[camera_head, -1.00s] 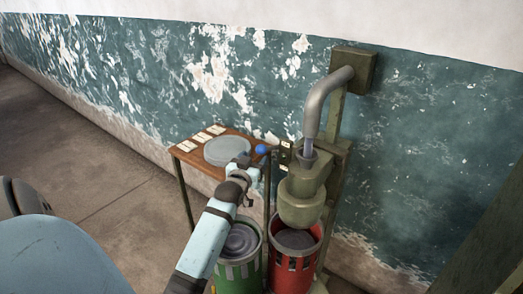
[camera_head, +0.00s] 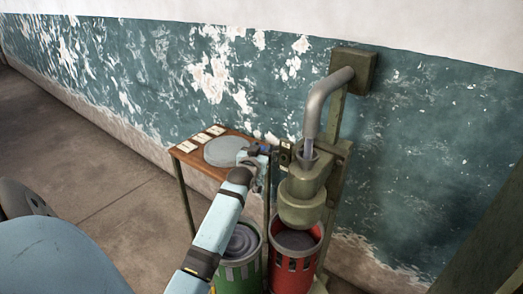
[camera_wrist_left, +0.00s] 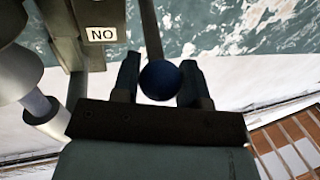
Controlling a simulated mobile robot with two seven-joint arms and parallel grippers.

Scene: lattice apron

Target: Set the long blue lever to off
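The long blue lever's round knob (camera_wrist_left: 160,82) sits between the two fingers of my left gripper (camera_wrist_left: 159,78) in the left wrist view, with no clear gap on either side. Its thin rod (camera_wrist_left: 151,28) runs up and away from the knob. In the head view my left gripper (camera_head: 259,153) reaches the knob beside the olive machine (camera_head: 308,190) and mostly hides it. A white label (camera_wrist_left: 102,34) on the machine's bracket reads "NO" as seen, which is "ON" turned upside down. No off label is readable. My right gripper is not in view.
A wooden table (camera_head: 186,152) with a grey round lid (camera_head: 226,151) and several white cards stands left of the machine. A green bin (camera_head: 252,272) and a red bin (camera_head: 310,262) stand below. A grey pipe (camera_head: 316,105) enters the machine from above. The peeling wall is close behind.

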